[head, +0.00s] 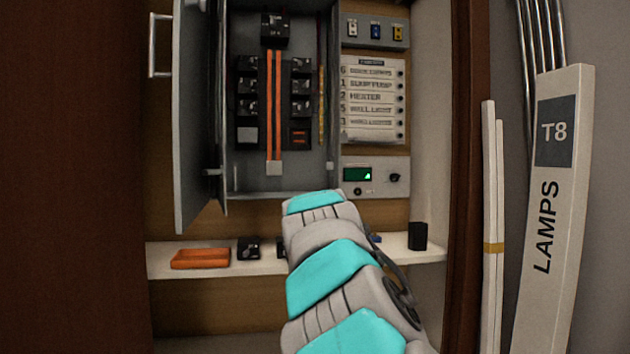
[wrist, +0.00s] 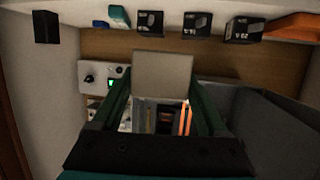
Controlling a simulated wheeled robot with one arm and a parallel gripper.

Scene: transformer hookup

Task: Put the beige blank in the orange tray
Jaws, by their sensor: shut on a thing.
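The beige blank (wrist: 162,75) is a flat, pale square plate between the fingers of my gripper (wrist: 160,88) in the wrist view. The two dark green fingers are shut on its sides. The orange tray lies on the left end of the pale shelf in the head view (head: 200,258). In the wrist view, where the shelf is at the top, part of the tray shows at the top right corner (wrist: 293,26), apart from the blank. In the head view my arm hides the gripper and the blank.
The grey electrical cabinet (head: 277,182) stands open, its door (head: 193,115) swung out to the left above the shelf (head: 330,252). Several black labelled boxes (wrist: 197,25), a teal item (wrist: 119,16) and a plain black box (head: 417,236) stand on the shelf. A lamp carton (head: 557,180) leans at right.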

